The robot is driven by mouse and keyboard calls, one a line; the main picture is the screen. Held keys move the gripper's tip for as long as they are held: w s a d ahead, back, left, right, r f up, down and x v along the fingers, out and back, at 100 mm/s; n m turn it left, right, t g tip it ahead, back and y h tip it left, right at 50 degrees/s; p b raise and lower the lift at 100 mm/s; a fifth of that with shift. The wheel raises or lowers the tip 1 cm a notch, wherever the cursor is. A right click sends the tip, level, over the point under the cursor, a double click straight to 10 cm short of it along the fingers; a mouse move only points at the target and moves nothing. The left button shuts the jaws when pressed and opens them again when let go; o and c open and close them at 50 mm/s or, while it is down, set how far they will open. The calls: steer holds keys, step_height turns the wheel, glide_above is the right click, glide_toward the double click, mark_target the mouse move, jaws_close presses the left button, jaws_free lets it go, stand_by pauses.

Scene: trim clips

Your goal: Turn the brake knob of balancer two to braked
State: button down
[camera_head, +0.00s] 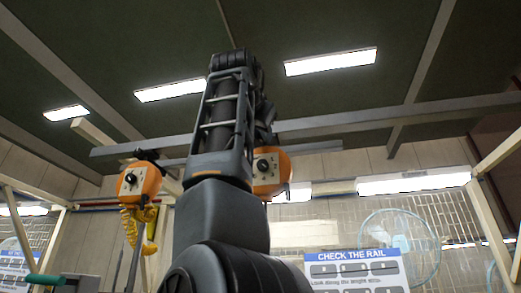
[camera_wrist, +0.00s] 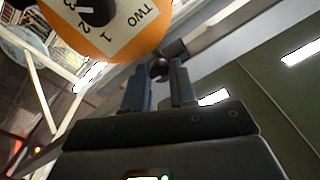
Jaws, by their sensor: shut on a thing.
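Balancer two (camera_wrist: 125,40) is a round orange housing with a white label reading TWO, cut off by the top edge of the wrist view. Its face has a black dial (camera_wrist: 97,12) among the numbers 1, 2 and 3. My gripper (camera_wrist: 160,74) is beside the housing, its two fingers shut on a small dark knob (camera_wrist: 158,68). The knob is partly hidden and its setting cannot be read. In the head view, one orange balancer (camera_head: 270,172) is partly hidden behind my arm, and another (camera_head: 139,184) hangs to its left. Their labels are too small to read there.
A grey overhead rail (camera_head: 390,115) runs across near the balancers. A yellow coiled hose (camera_head: 140,225) hangs below the left balancer. A sign reading CHECK THE RAIL (camera_head: 357,270) stands at lower right, with a round fan-like guard (camera_head: 398,245) behind it.

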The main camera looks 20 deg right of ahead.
steer(key=shift+f, duration=0.1)
steer(key=c, duration=0.9)
jaws_free()
steer(key=b+v, duration=0.2)
steer(key=v, duration=0.5)
steer(key=shift+s+a, duration=0.3)
steer(key=shift+s, duration=0.05)
steer(key=shift+s, duration=0.1)
